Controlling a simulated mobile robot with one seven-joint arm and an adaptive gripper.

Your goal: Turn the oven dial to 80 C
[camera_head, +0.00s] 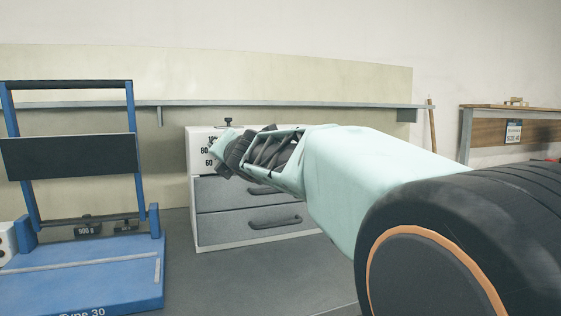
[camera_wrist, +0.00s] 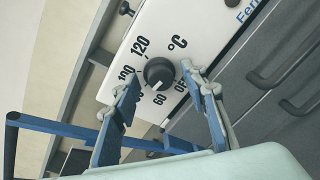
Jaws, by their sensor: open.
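The oven dial (camera_wrist: 160,72) is a round black knob on a white panel (camera_head: 196,137) printed with a temperature scale. In the wrist view, 120, 100 and 60 are readable around it; the 80 mark is covered by a finger there, but 80 shows in the head view. A small pale mark shows near the knob's lower edge, towards 60; the exact setting is hard to tell. My gripper (camera_wrist: 161,70) is open, with one finger on each side of the knob. I cannot tell whether they touch it. In the head view my gripper (camera_head: 223,147) hides the dial.
Grey drawers (camera_head: 247,202) with dark handles sit below the panel. A blue-framed stand (camera_head: 138,185) marked Type 30 is to the left. A black knob (camera_head: 228,122) stands on the panel's top. A shelf (camera_head: 300,103) runs behind.

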